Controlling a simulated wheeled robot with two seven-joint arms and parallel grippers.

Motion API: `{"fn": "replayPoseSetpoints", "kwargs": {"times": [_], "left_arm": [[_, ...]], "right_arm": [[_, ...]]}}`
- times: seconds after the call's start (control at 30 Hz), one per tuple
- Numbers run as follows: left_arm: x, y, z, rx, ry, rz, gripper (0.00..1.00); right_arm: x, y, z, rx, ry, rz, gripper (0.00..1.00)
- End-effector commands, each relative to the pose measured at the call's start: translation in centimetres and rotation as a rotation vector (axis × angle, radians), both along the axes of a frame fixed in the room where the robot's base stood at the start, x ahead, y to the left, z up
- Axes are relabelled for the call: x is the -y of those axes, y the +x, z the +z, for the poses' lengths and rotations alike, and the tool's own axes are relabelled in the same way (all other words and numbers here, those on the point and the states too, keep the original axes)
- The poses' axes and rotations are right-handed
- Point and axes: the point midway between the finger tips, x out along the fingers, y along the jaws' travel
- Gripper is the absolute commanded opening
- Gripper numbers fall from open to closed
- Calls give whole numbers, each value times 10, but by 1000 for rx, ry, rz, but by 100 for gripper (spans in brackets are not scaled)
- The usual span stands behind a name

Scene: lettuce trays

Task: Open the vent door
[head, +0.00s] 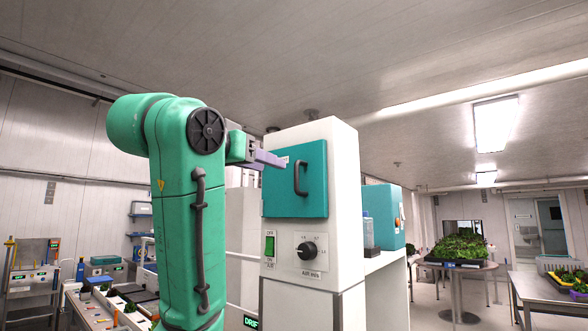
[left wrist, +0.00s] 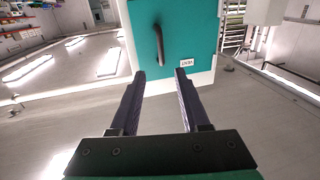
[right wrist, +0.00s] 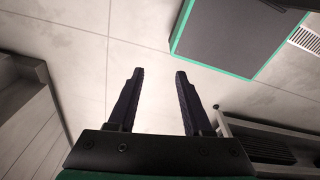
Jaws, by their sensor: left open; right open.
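The vent door (head: 280,192) is a teal panel on the upper front of a white cabinet (head: 345,200), and it looks closed. Its dark curved handle (head: 300,178) stands on the panel. In the left wrist view the vent door (left wrist: 190,40) shows with its handle (left wrist: 159,45) and a "VENT" label (left wrist: 187,63). My left gripper (head: 284,162) is open and empty, in front of the door's upper left part in the head view. In the left wrist view its fingers (left wrist: 160,75) point at the door, apart from the handle. My right gripper (right wrist: 153,72) is open and empty, away from the door.
Below the door are a green switch (head: 270,246) and a black knob (head: 307,250). A teal box (head: 383,215) stands behind on the right. Tables with plants (head: 460,248) stand farther right. The right wrist view shows floor and a dark green-edged panel (right wrist: 235,35).

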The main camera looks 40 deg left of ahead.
Motion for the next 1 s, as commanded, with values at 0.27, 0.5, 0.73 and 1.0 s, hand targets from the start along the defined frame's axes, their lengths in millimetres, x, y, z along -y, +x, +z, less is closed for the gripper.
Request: {"fn": "replayPoseSetpoints", "kwargs": {"times": [0.27, 0.5, 0.73, 1.0], "left_arm": [[-16, 74, 5, -8, -1, 0, 46], [-22, 101, 1, -3, 0, 0, 46], [-22, 101, 0, -2, 1, 0, 42], [-22, 102, 0, -3, 0, 0, 0]], "right_arm": [[6, -26, 38, -40, -9, 0, 50], [3, 11, 50, 19, -4, -1, 50], [4, 0, 47, 2, -6, -2, 50], [5, -11, 47, -17, -7, -2, 50]]}}
